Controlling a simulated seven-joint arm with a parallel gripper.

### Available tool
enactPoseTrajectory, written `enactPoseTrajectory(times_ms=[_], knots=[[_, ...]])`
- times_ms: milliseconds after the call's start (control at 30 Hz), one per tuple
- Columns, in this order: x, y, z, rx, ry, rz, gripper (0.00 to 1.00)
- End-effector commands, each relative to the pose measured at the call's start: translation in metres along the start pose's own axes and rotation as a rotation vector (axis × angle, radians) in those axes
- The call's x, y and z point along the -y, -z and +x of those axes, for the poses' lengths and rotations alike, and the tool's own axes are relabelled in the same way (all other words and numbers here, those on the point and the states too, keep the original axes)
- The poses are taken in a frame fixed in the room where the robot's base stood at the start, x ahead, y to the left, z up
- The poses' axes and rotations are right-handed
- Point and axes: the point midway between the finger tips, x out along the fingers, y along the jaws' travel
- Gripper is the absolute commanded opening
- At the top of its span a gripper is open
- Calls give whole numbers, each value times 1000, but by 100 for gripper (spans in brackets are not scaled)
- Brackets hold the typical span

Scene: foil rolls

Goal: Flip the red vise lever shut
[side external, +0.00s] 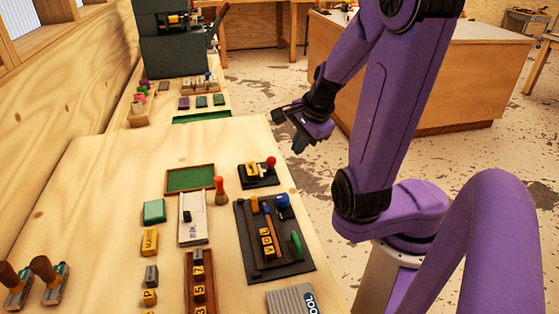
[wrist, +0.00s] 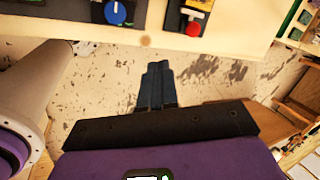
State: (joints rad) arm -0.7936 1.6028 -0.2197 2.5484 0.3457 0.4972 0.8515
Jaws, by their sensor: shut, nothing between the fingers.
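A small black vise (side external: 258,176) sits near the right edge of the wooden bench, holding a yellow block. Its lever ends in a red ball (side external: 271,161), which stands at the vise's far right side. The red ball also shows at the top of the wrist view (wrist: 194,29), near the bench edge. My gripper (side external: 299,147) is shut and empty, beyond the bench's right edge and apart from the vise. In the wrist view my fingers (wrist: 158,70) lie together over the floor, below and left of the red ball.
A black tray (side external: 242,235) with a blue knob (side external: 283,201) and a green handle (side external: 296,245) lies nearer than the vise. An orange-topped peg (side external: 220,187) stands left of the vise. A green-lined tray (side external: 190,180) lies further left. Space around my gripper is clear.

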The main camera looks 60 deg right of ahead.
Motion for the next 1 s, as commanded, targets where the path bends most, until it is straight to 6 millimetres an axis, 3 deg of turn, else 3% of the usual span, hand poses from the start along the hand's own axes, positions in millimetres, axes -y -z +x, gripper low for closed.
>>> enactPoseTrajectory(times_ms=[367, 1000], knots=[[0, -1, 3, 3, -1, -2, 0], [1, -2, 59, 7, 1, -2, 0]])
